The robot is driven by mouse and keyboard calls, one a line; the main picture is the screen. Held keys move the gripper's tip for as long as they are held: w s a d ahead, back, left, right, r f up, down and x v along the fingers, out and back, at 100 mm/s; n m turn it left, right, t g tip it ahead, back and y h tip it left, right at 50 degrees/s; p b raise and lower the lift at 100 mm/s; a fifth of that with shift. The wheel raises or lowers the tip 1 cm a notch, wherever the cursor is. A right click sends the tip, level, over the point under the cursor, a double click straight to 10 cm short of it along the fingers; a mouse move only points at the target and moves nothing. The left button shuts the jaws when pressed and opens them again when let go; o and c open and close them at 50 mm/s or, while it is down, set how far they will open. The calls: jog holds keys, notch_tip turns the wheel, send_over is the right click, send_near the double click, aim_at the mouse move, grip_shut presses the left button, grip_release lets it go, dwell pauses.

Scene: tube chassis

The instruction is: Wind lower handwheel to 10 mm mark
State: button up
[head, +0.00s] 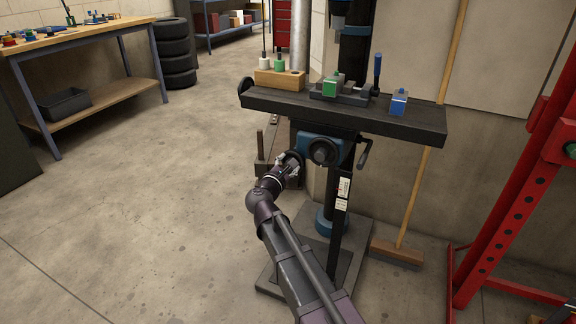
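A dark round handwheel or hub (322,151) sits on the blue housing (308,143) under the black machine table (420,122). A second dark wheel-like edge shows at the table's left end (246,88). My gripper (291,161) is just left of the blue housing, pointing up toward it. A dark rounded part lies at its fingertips; I cannot tell whether they touch it or whether the fingers are open. A dark upright strip with white labels (344,187) stands below the housing; its marks are too small to read.
A crank lever (366,153) hangs right of the housing. A broom (398,250) and red frame (510,210) stand right. The floor at left is clear.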

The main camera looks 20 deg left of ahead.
jog(key=shift+o, duration=0.2)
jog(key=shift+d, duration=0.15)
jog(key=s+a, duration=0.1)
jog(key=s, duration=1)
jog(key=shift+s, duration=0.4)
dwell(0.4)
jog(key=w+d+f+m+g+h+p, duration=0.1)
jog(key=w+d+f+m+g+h, duration=0.15)
jog(key=d+m, duration=0.45)
jog(key=w+d+f+m+g+h+p, duration=0.1)
jog(key=d+f+m+g, duration=0.2)
jog(key=d, duration=0.7)
jog(key=w+d+f+m+g+h+p, duration=0.15)
jog(key=d+m+g, duration=0.25)
jog(key=d, duration=0.5)
jog(key=s+d+f+m+g+y+p, duration=0.25)
jog(key=s+d+m+g, duration=0.2)
jog(key=d+m, duration=0.4)
jog(key=s+d+f+m+g+y+p, duration=0.15)
jog(key=s+d+m+g+y, duration=0.35)
jog(key=d, duration=0.6)
notch_tip(320, 180, up, 37)
jog(key=s+t+h+p, duration=0.1)
jog(key=p, duration=3.6)
jog(key=shift+a+m, duration=0.3)
jog(key=shift+m, duration=0.15)
